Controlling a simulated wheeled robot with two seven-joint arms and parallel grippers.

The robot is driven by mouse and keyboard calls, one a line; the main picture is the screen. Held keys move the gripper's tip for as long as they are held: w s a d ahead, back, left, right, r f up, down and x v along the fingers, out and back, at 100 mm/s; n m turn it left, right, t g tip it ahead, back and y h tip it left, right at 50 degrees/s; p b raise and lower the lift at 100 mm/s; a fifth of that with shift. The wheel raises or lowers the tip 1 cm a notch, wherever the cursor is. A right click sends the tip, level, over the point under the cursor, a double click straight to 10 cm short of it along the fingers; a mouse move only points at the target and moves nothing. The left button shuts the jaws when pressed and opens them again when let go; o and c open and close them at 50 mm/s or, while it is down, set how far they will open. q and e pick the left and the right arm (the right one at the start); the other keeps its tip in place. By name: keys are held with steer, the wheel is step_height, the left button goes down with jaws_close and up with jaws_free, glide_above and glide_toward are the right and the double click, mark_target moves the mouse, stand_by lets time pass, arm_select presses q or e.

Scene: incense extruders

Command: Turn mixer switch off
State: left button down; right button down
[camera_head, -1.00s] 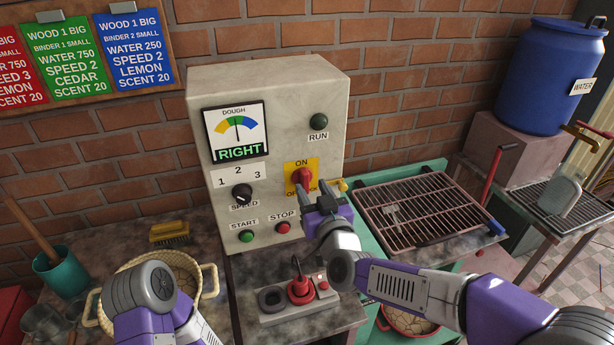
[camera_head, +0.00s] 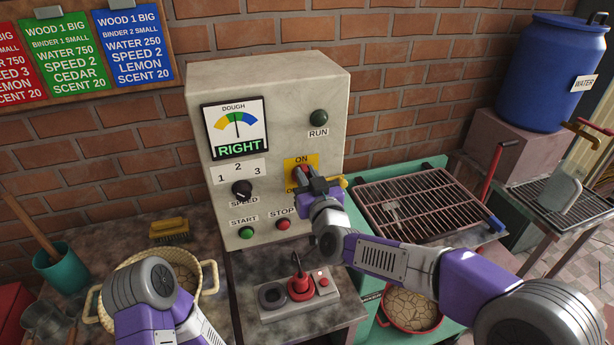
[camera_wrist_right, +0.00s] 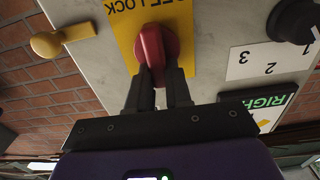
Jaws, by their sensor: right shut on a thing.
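The mixer control box (camera_head: 270,110) is a pale grey panel against the brick wall. Its red rotary switch (camera_head: 303,172) sits on a yellow plate (camera_head: 289,165) with "ON" above it; my right gripper hides much of it in the head view. In the right wrist view the red switch handle (camera_wrist_right: 157,48) is between the fingertips, by the words "OFF LOCK". My right gripper (camera_wrist_right: 160,82) is shut on it; it also shows in the head view (camera_head: 311,183). My left arm shows at the lower left, but its gripper fingers are not visible.
The speed knob (camera_head: 242,189), green start button (camera_head: 246,232) and red stop button (camera_head: 283,224) are left of my right gripper. A yellow lever (camera_wrist_right: 60,40) sticks out of the box's side. A grill rack (camera_head: 415,205) stands to the right.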

steer(key=shift+n, duration=0.4)
steer(key=shift+s+a+f+n+p, duration=0.1)
steer(key=shift+a+f+n+p, duration=0.4)
steer(key=shift+n, duration=2.35)
steer(key=shift+s+a+f+n+p, duration=0.15)
steer(key=shift+n+p, duration=0.8)
steer(key=shift+n, duration=1.85)
steer(key=shift+s+a+f+n+p, duration=0.1)
steer(key=shift+a+f+n+p, duration=0.4)
steer(key=shift+n, duration=2.35)
steer(key=shift+d+r, duration=0.2)
steer(key=shift+d, duration=0.05)
steer(key=c, duration=1)
jaws_free()
steer(key=shift+c, duration=0.2)
